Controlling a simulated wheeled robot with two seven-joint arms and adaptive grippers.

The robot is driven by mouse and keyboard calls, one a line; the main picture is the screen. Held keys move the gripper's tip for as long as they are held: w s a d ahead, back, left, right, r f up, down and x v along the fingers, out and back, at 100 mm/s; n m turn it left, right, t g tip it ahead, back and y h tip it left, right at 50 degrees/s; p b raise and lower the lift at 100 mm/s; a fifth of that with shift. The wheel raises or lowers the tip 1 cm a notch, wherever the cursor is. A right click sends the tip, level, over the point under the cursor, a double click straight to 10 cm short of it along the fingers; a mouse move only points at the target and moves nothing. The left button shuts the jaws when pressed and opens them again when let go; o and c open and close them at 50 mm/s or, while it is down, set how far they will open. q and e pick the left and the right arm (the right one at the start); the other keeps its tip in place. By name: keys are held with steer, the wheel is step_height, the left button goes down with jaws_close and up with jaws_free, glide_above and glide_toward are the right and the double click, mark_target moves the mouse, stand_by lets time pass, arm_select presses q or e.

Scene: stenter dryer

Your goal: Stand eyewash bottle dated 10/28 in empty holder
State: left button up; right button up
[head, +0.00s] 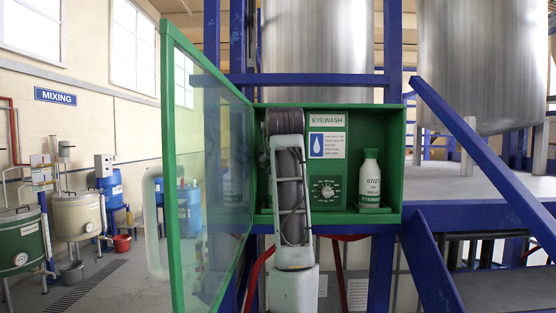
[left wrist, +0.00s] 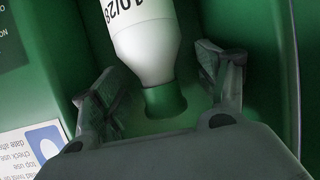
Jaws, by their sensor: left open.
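The eyewash bottle dated 10/28 (left wrist: 143,42) is white with a green cap (left wrist: 164,100) in the left wrist view. Its base is out of frame, so I cannot tell what it stands on. My left gripper (left wrist: 154,72) is open, with one finger on each side of the bottle's shoulder and cap; contact is not clear. In the head view my left arm reaches into the left part of the green eyewash cabinet (head: 387,122) and hides the bottle and fingers. Another bottle (head: 370,180), dated 07/2-something, stands upright at the cabinet's right. I cannot make out an empty holder. My right gripper is not in view.
The cabinet's glass door (head: 207,165) stands open at the left, close to my arm. Blue rails (head: 490,165) and a platform are at the right. Mixing tanks stand far left.

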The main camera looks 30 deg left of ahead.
arm_select(q)
steer(key=shift+r, duration=0.15)
steer(key=b+v, duration=0.3)
steer(key=v, duration=0.9)
steer(key=shift+b, duration=0.3)
stand_by(1.9)
